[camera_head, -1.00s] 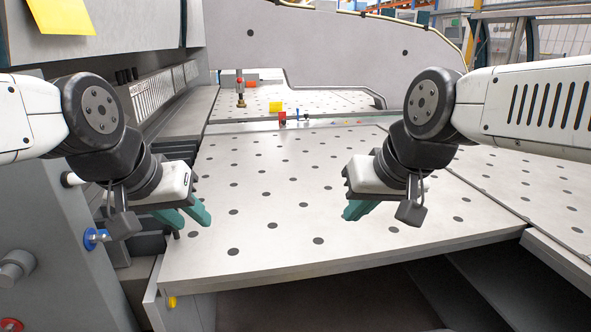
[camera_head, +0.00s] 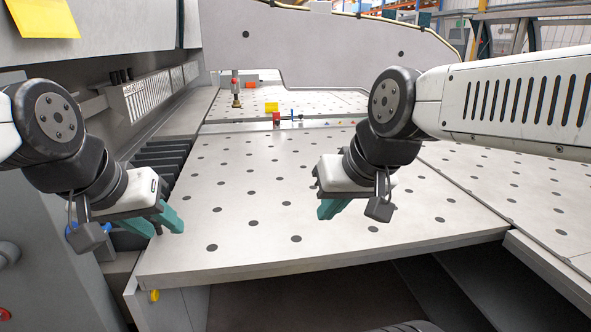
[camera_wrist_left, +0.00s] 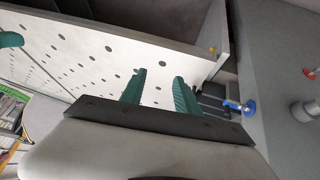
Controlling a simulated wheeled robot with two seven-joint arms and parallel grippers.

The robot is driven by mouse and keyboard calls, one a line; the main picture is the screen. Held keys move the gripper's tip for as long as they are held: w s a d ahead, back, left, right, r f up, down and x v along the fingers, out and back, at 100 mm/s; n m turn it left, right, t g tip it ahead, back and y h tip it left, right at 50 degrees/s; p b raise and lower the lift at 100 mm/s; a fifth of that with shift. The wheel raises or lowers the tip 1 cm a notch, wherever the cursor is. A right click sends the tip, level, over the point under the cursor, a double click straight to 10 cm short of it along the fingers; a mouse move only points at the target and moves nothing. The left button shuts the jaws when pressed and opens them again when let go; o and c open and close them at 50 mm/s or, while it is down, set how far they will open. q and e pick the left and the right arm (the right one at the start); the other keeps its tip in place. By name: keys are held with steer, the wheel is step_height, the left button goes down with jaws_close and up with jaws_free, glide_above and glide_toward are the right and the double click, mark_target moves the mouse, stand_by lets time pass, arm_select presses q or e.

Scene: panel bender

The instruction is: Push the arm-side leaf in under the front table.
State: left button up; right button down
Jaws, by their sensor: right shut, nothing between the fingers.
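The front table (camera_head: 300,236) is a pale, flat top with rows of dark round holes, reaching back from the near edge. A long seam divides it from another holed panel (camera_head: 530,200) at the right. I cannot tell for certain which part is the arm-side leaf. My left gripper (camera_head: 164,228) is open and empty over the table's near left corner. In the left wrist view its two green fingers (camera_wrist_left: 158,88) stand apart, with the holed top behind them. My right gripper (camera_head: 330,210) is shut and empty over the middle of the table. Contact with the top cannot be told.
Black slats (camera_head: 158,160) lie between the table and the machine body at the left. A yellow knob (camera_head: 155,295) sits below the near left corner. Small red and yellow parts (camera_head: 272,108) stand at the back. Dark open space (camera_head: 300,300) lies under the near edge.

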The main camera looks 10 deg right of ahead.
arm_select(q)
steer(key=shift+o, duration=0.9)
steer(key=w+a+r+m+g, duration=0.2)
steer(key=w+a+m, duration=0.1)
steer(key=w, duration=0.6)
steer(key=w+a+f+m+g, duration=0.1)
steer(key=w+a+f, duration=0.2)
steer(key=w, duration=0.3)
steer(key=w+a+f+m+g+y, duration=0.1)
steer(key=w+a+f+m, duration=0.1)
steer(key=w, duration=0.5)
steer(key=w+a+f+m+g+y, duration=0.1)
steer(key=w+a+f+m+g, duration=0.1)
steer(key=w+a+f, duration=0.2)
steer(key=shift+w+f, duration=0.4)
steer(key=shift+w, duration=0.3)
steer(key=shift+w+f, duration=0.4)
steer(key=shift+w, duration=0.3)
steer(key=shift+w+a+f, duration=0.15)
steer(key=shift+w+f, duration=0.1)
steer(key=shift+f, duration=0.35)
step_height(320, 180, down, 7)
steer(key=shift+f, duration=0.15)
